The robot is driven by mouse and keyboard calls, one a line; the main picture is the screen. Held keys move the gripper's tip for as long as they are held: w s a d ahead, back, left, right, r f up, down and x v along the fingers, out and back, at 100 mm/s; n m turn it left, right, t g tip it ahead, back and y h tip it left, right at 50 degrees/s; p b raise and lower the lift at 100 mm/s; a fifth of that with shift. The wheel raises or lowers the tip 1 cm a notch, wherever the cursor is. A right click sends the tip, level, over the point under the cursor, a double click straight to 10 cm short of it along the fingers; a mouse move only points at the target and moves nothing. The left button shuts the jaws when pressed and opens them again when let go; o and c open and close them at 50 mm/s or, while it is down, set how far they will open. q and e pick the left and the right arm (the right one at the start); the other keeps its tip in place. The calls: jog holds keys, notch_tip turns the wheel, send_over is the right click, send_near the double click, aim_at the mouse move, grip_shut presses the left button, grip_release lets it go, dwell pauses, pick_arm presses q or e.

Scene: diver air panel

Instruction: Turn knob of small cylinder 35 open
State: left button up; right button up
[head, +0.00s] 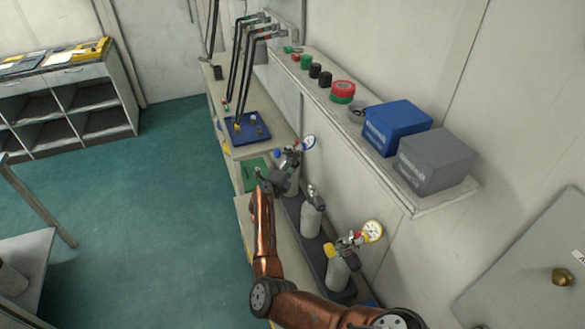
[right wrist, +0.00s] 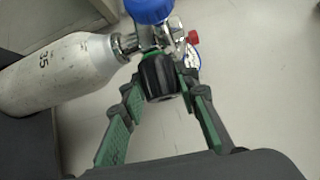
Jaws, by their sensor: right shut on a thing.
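Small cylinder 35 (right wrist: 62,75) is pale grey and lies across the left of the right wrist view, with "35" on its side. In the head view its body (head: 292,184) stands at the far end of a row of cylinders. Its black knob (right wrist: 160,80) sits between the green finger pads of my right gripper (right wrist: 163,84), which is shut on it. A blue part (right wrist: 149,9), a red button (right wrist: 193,37) and a partly hidden gauge (right wrist: 192,60) are beside the knob. In the head view my right gripper (head: 270,180) reaches the valve from the front. My left gripper is not in view.
Two more cylinders, a middle one (head: 311,218) and a near one with a yellow-rimmed gauge (head: 372,231), stand in a dark rack. A shelf (head: 420,206) above holds a blue box (head: 396,127) and a grey box (head: 433,160). A blue tray (head: 237,133) lies beyond.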

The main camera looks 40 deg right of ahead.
jog(key=shift+f+n+h+b, duration=0.3)
jog(key=shift+n+h+b, duration=0.2)
jog(key=shift+b, duration=0.1)
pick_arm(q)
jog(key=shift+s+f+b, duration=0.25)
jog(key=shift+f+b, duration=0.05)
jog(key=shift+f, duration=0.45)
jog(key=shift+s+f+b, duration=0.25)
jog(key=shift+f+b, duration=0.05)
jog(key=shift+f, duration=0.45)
pick_arm(e)
jog(key=shift+r+n+t+h, duration=0.2)
jog(key=shift+n+t+h, duration=0.1)
jog(key=shift+n+t, duration=0.1)
jog(key=shift+r, duration=0.1)
jog(key=o, duration=1.2)
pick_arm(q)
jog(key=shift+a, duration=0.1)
pick_arm(e)
jog(key=shift+a, duration=0.1)
jog(key=shift+s+a, duration=0.15)
jog(key=shift+a, duration=0.15)
jog(key=v, duration=0.6)
jog(key=shift+s+a, duration=0.2)
jog(key=shift+a, duration=0.05)
